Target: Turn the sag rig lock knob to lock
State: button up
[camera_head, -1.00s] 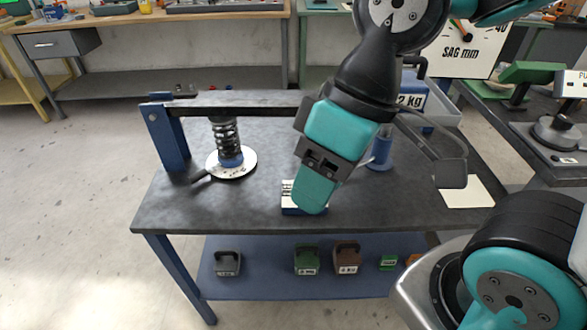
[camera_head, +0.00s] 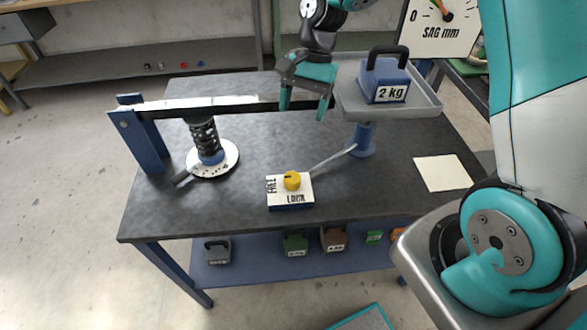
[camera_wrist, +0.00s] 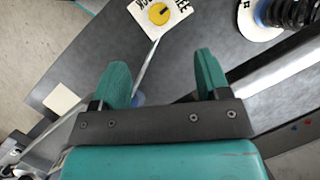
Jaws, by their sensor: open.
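The lock knob (camera_head: 292,181) is yellow and round. It sits on top of a small white and blue block (camera_head: 290,200) at the table's front middle. The block is lettered FREE on its left side and LOCK along its front. The knob (camera_wrist: 159,13) also shows at the top of the wrist view with a small dark mark, but I cannot tell which word it points to. My gripper (camera_head: 303,110) is open and empty, with its teal fingers apart. It is above and behind the knob in the head view, near the beam, and not touching the knob. In the wrist view my gripper (camera_wrist: 162,65) has nothing between its fingers.
A long beam (camera_head: 220,104) runs over a coil spring (camera_head: 203,135) at left. A grey tray (camera_head: 428,104) with a 2 kg weight (camera_head: 386,80) stands at right on a blue post. A thin rod joins the block and post. A white card (camera_head: 442,173) lies at right.

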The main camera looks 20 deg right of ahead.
aim_at(293, 176)
jog(key=shift+m, duration=0.8)
jog(key=x, duration=0.6)
jog(key=d+p+x, duration=0.1)
jog(key=x, duration=0.5)
jog(key=p+x, duration=0.1)
jog(key=x, duration=0.5)
jog(key=shift+w+d+f, duration=0.15)
jog(key=shift+w+f, duration=0.15)
jog(key=shift+f, duration=0.3)
jog(key=c, duration=0.8)
jog(key=shift+d, duration=0.15)
jog(key=shift+c, duration=0.6)
